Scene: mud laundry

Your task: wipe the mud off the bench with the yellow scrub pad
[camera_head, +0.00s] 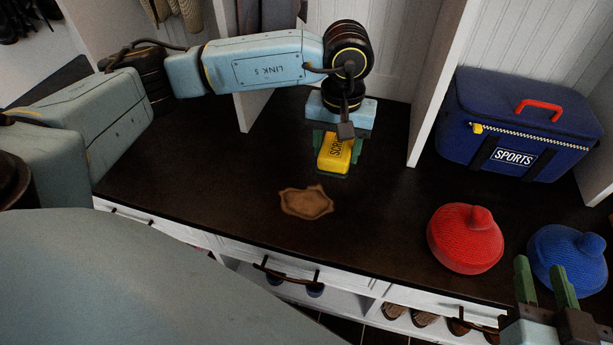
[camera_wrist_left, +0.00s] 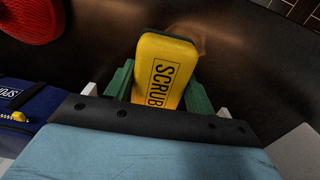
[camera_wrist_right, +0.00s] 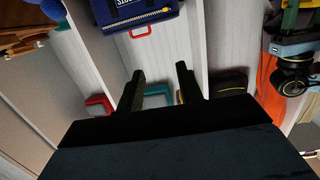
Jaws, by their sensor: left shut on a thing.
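The yellow scrub pad (camera_head: 334,154), marked SCRUB, is held between the green fingers of my left gripper (camera_head: 338,162), above the back part of the dark bench (camera_head: 200,185). The pad also shows in the left wrist view (camera_wrist_left: 166,72), gripped between both fingers (camera_wrist_left: 158,88). A brown mud patch (camera_head: 306,202) lies on the bench, nearer the front edge and a little left of the pad. In the left wrist view the mud (camera_wrist_left: 190,38) is partly hidden behind the pad. My right gripper (camera_head: 546,282) is open and empty at the lower right; its parted fingers show in the right wrist view (camera_wrist_right: 160,85).
A red knit hat (camera_head: 465,240) and a blue knit hat (camera_head: 566,260) sit on the bench at right. A blue SPORTS bag (camera_head: 515,125) stands behind them. A white upright divider (camera_head: 436,85) rises right of my left gripper. Bench around the mud is clear.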

